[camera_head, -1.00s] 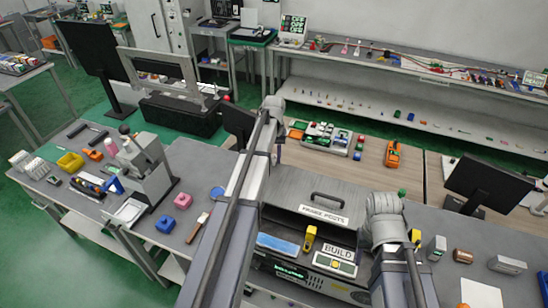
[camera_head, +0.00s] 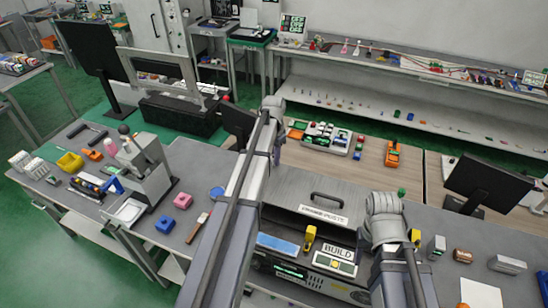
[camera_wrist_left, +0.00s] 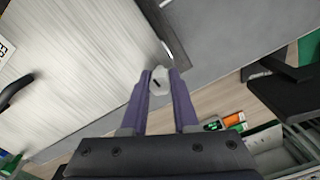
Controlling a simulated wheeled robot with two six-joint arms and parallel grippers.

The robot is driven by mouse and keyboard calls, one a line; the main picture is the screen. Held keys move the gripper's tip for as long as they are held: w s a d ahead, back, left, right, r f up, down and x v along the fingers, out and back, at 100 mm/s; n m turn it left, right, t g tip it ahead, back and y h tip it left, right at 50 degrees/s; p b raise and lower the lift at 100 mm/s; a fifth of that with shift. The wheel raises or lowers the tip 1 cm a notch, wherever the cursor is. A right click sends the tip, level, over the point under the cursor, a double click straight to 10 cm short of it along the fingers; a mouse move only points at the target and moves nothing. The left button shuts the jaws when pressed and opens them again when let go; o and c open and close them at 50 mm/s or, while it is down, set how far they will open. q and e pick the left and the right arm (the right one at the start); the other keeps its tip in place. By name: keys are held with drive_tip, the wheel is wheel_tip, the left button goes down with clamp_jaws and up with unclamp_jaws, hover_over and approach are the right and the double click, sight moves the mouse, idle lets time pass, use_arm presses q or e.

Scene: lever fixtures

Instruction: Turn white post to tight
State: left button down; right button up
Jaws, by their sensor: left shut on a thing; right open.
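The white post (camera_wrist_left: 158,80) shows in the left wrist view as a small pale knob with a dark slot mark on its face. My left gripper (camera_wrist_left: 159,76) has its two purple fingers closed on either side of it, shut on it. In the head view my left gripper (camera_head: 277,156) is small and mostly hidden by my own arm at the back edge of the grey panel box. I cannot make out the post there. My right arm shows at the right of the head view, but its gripper is not in view.
The grey box (camera_head: 290,190) carries a dark handle (camera_head: 328,199) and a lettered sign (camera_head: 322,215). A BUILD sign (camera_head: 338,252) and a yellow tool (camera_head: 310,239) are in front. A monitor (camera_head: 487,186) stands to the right, and a grey press (camera_head: 150,175) to the left.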

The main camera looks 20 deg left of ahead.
use_arm(q)
drive_tip(key=shift+m, duration=0.4)
drive_tip(key=c, duration=0.7)
unclamp_jaws()
wheel_tip(320, 180, up, 8)
drive_tip(key=p, duration=0.8)
drive_tip(key=shift+f, duration=0.1)
